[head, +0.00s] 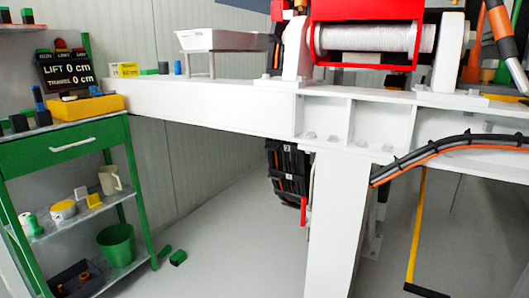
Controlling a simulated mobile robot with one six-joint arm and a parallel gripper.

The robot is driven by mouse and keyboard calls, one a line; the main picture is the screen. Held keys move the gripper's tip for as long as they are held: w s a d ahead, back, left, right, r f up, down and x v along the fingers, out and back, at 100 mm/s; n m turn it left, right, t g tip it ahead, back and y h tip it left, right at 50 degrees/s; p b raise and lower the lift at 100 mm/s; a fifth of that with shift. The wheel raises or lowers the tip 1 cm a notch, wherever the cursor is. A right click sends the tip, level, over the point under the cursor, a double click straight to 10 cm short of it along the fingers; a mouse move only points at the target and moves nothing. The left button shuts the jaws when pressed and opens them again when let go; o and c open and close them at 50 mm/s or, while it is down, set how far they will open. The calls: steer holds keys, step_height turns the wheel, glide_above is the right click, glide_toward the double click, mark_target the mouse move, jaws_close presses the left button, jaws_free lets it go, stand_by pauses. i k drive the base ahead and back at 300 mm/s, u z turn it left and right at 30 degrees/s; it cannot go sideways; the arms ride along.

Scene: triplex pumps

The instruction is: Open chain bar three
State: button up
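A black cable chain (288,172) hangs below the white beam, left of the white post. It has several crossbars and small pale marks. The marks are too small to read with certainty, so I cannot tell which bar is number three or whether any bar is open. A red part (304,210) shows at the chain's lower right end. The post stands close by the chain's right side. My gripper is not seen in the head view.
A white beam (225,107) crosses the view above the chain. The white post (338,225) stands on the floor. A black and orange cable bundle (450,150) runs at right. A green shelf cart (65,150) stands at left. Grey floor (230,240) between cart and post is mostly clear.

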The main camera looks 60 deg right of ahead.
mark_target(270, 144)
steer(key=z, duration=0.05)
steer(key=i, duration=0.95)
steer(key=u, duration=0.05)
